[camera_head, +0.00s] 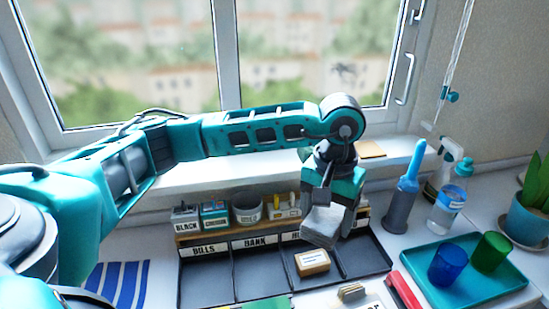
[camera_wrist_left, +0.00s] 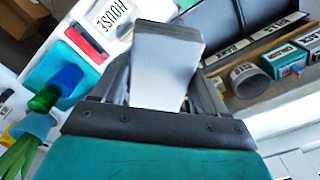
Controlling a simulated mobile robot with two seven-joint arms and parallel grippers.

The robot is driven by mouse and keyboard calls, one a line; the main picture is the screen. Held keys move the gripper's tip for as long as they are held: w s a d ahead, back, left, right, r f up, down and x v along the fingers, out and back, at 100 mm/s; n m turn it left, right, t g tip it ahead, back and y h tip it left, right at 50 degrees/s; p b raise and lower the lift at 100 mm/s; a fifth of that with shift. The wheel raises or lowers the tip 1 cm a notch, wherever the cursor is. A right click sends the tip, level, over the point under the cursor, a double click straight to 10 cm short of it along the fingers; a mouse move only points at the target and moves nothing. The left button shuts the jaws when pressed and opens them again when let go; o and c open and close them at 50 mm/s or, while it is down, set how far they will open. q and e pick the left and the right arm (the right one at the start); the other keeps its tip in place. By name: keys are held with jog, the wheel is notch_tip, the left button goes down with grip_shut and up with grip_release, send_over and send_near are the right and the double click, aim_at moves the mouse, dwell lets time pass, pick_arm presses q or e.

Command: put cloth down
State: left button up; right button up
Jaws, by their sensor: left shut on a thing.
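My left gripper (camera_head: 328,197) comes in over the desk and points down, shut on a pale grey-white folded cloth (camera_head: 321,226). The cloth hangs in front of the label strip of a dark sorting tray (camera_head: 205,288), above its middle-right compartments; whether it touches the tray I cannot tell. In the left wrist view the cloth (camera_wrist_left: 163,70) sticks out flat between the fingers of the gripper (camera_wrist_left: 160,98). A blue-and-white striped cloth or mat (camera_head: 118,283) lies on the desk at the lower left. My right gripper is not in view.
A cream-topped box (camera_head: 312,262) sits in one tray compartment. Small containers line a wooden shelf (camera_head: 190,232) behind the tray. At right are a blue-handled tool in a grey holder (camera_head: 399,210), spray bottles (camera_head: 447,208), a teal tray (camera_head: 465,290) with two cups, and a plant (camera_head: 528,218).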

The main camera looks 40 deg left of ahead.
pick_arm(q)
jog(key=w+a+r+n, duration=0.3)
jog(key=w+a+n, duration=0.2)
jog(key=w, duration=0.1)
notch_tip(320, 180, up, 14)
jog(key=n, duration=1.7)
send_over(260, 163)
notch_tip(260, 163, down, 15)
jog(key=shift+r+b, duration=0.15)
jog(key=shift+b, duration=0.85)
jog(key=shift+f, duration=2.45)
jog(key=shift+f, duration=0.2)
jog(key=o, duration=0.9)
jog(key=shift+o, duration=0.2)
